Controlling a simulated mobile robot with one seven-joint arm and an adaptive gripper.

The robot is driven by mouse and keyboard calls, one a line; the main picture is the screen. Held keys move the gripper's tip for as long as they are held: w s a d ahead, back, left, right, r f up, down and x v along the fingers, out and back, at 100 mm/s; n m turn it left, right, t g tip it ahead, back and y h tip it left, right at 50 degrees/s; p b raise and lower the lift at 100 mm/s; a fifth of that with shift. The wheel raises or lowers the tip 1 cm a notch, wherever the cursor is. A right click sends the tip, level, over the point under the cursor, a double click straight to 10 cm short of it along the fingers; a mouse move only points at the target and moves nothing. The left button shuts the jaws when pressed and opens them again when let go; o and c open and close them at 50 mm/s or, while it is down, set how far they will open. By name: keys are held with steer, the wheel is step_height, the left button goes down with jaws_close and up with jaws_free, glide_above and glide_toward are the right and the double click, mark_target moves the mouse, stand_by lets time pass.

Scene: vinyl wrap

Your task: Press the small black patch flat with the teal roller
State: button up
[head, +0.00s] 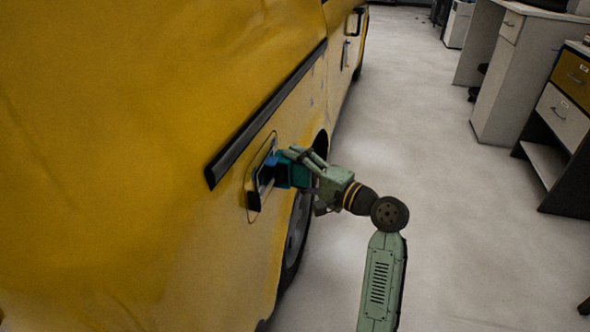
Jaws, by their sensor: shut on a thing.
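The small black patch (253,201) is on the yellow side panel of a vehicle, inside a thin dark outline. Its lower left corner shows black. A paler area shows beside it, and the rest is partly hidden by the tool. My gripper (291,166) is shut on the teal roller (297,177), whose darker blue end points left at the patch. The roller's end is at or very close to the patch; I cannot tell if it touches. My gripper is just right of the patch.
The yellow vehicle (120,130) fills the left side. A black trim strip (265,115) runs above the patch, and a wheel (296,235) is below right. The grey floor (420,130) is open to the right, with desks and drawers (563,115) beyond.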

steer(key=s+d, duration=0.2)
steer(key=d, duration=0.4)
steer(key=shift+d, duration=0.35)
steer(key=shift+s, duration=0.1)
stand_by(0.5)
